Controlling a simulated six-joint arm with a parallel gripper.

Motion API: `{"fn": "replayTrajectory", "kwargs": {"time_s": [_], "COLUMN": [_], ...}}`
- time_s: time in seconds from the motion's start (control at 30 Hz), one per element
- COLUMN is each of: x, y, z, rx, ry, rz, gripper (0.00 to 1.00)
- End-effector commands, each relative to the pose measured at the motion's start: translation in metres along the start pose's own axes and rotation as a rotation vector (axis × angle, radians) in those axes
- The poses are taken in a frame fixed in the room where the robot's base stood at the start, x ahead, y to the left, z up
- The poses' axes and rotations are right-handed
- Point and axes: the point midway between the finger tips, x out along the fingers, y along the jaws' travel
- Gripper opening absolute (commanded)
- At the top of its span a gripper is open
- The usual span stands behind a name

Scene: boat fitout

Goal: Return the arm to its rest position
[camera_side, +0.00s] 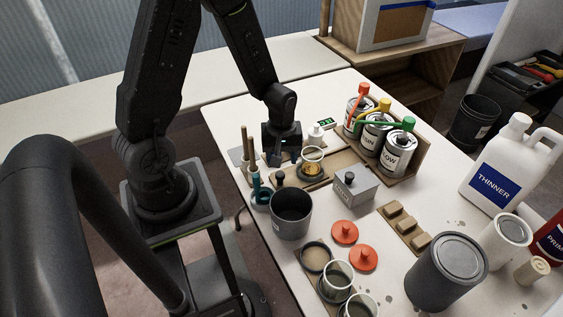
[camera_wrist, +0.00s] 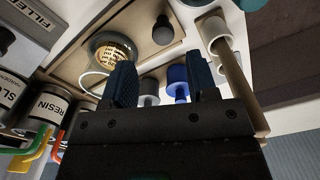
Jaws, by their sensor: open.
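My gripper (camera_wrist: 164,84) is open in the wrist view, its two blue-padded fingers apart with nothing held between them. In the side view my gripper (camera_side: 283,158) points down over the back left of the white worktable (camera_side: 228,112), just above the wooden board there. A clear cup with amber contents (camera_side: 311,168) stands on the board close to the right of the gripper; it also shows in the wrist view (camera_wrist: 112,50), left of the fingers. The fingertips are partly hidden in the side view.
Resin, hardener and slow cans with coloured pumps (camera_side: 378,132) stand behind right. A grey box (camera_side: 355,188), grey pot (camera_side: 291,215), stick holder (camera_side: 248,150) and blue-handled tool (camera_side: 258,188) are near the gripper.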

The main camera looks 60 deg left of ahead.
Motion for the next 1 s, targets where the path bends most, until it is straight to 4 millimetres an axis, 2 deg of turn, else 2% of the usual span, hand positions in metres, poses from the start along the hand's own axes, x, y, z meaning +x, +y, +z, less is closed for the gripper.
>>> {"fn": "replayTrajectory", "kwargs": {"time_s": [0.37,0.47,0.57,0.77,1.0], "x": [-0.003,-0.012,-0.037,-0.112,-0.193], "y": [0.000,0.003,0.010,0.017,0.002], "z": [0.000,0.001,0.005,0.028,0.069], "rx": [0.002,0.033,0.116,0.400,0.752], "ry": [0.001,0.011,0.039,0.130,0.259], "rz": [0.001,0.013,0.044,0.126,0.214], "gripper": [0.53,0.53,0.53,0.53,0.53]}}
